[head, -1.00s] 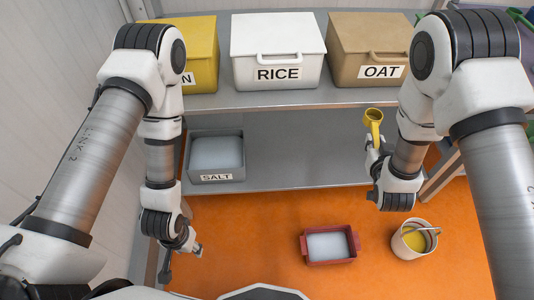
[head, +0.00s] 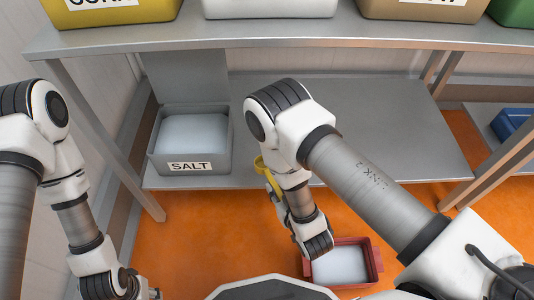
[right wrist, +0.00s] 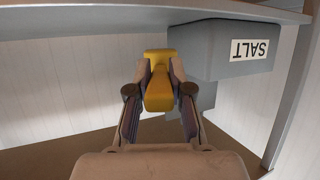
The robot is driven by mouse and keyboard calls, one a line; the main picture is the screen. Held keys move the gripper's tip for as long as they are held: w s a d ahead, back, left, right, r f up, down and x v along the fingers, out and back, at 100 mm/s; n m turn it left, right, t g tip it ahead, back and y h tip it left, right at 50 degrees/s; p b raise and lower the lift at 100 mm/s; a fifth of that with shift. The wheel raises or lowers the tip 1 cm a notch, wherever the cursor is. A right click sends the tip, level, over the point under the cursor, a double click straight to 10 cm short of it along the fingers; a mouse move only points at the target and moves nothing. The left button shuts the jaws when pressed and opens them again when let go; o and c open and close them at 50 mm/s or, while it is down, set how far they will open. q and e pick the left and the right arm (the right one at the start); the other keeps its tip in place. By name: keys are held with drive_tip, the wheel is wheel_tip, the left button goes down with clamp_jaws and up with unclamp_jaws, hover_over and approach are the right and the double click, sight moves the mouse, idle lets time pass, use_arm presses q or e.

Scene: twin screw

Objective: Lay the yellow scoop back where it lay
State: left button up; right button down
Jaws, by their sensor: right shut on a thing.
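The yellow scoop (head: 260,164) is in my right gripper (head: 272,184), over the front of the lower shelf as seen from the head. The right wrist view shows both fingers of the right gripper (right wrist: 160,88) closed on the sides of the scoop (right wrist: 159,92). The grey SALT bin (head: 160,160) stands on the lower shelf to the left of the scoop. In the right wrist view the SALT bin (right wrist: 215,55) appears upside down, just beyond the scoop. My left gripper (head: 152,293) is at the bottom edge, mostly cut off, its finger opening unclear.
The lower shelf (head: 390,130) is bare right of the SALT bin. A red tray (head: 376,262) with white contents sits on the orange floor, partly behind my right arm. A blue bin (head: 512,122) is at far right.

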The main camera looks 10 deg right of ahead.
drive_tip(key=w+d+b, duration=0.1)
drive_tip(key=w+d, duration=0.1)
drive_tip(key=w, duration=0.2)
drive_tip(key=w+d+f+b, duration=0.1)
drive_tip(key=w+b, duration=0.1)
drive_tip(key=w, duration=0.2)
drive_tip(key=w+d+b, duration=0.2)
drive_tip(key=w, duration=0.3)
drive_tip(key=shift+w+d+f, duration=0.1)
drive_tip(key=shift+d+f, duration=0.2)
wheel_tip(320, 180, down, 4)
drive_tip(key=b, duration=0.3)
drive_tip(key=shift+r, duration=0.35)
drive_tip(key=shift+f, duration=0.2)
drive_tip(key=c, duration=1.1)
unclamp_jaws()
use_arm(q)
wheel_tip(320, 180, down, 10)
drive_tip(key=shift+r, duration=0.25)
use_arm(e)
drive_tip(key=shift+o, duration=0.2)
drive_tip(key=shift+r, duration=0.1)
